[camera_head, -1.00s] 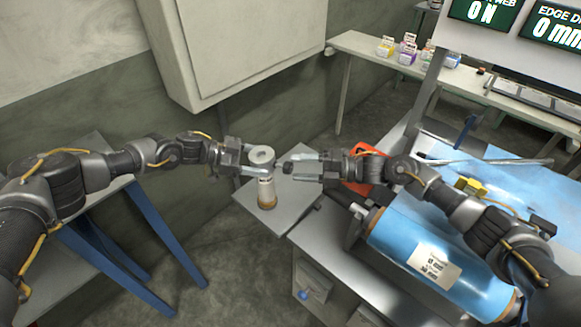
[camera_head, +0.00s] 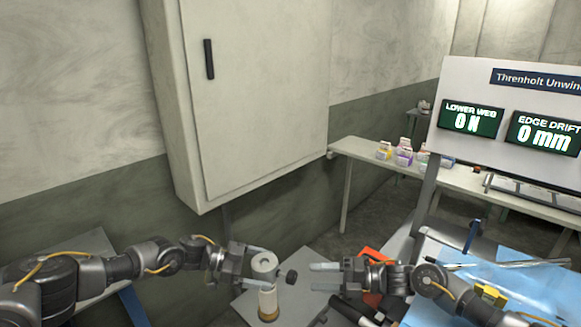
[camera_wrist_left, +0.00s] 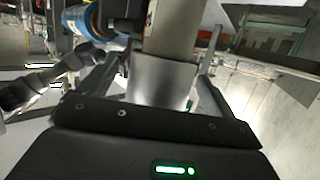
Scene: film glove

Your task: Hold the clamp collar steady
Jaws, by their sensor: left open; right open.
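The clamp collar (camera_head: 264,262) is a pale grey ring at the top of a short upright post (camera_head: 267,300), with a dark knob (camera_head: 291,276) on its right side. My left gripper (camera_head: 259,268) is open, its fingers reaching from the left to either side of the collar. Whether they touch it is unclear. In the left wrist view a grey cylinder (camera_wrist_left: 168,35) stands between the fingers, with a wider silver band (camera_wrist_left: 160,80) nearer the palm. My right gripper (camera_head: 312,277) is open and empty, its fingers pointing left at the knob with a small gap.
The post stands on a grey plate (camera_head: 292,296). A wall cabinet (camera_head: 255,90) hangs behind. An orange-red object (camera_head: 371,258) lies behind my right gripper. Blue film (camera_head: 520,270) covers the machine at right, below two displays (camera_head: 473,118). A bench (camera_head: 370,156) holds small cartons.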

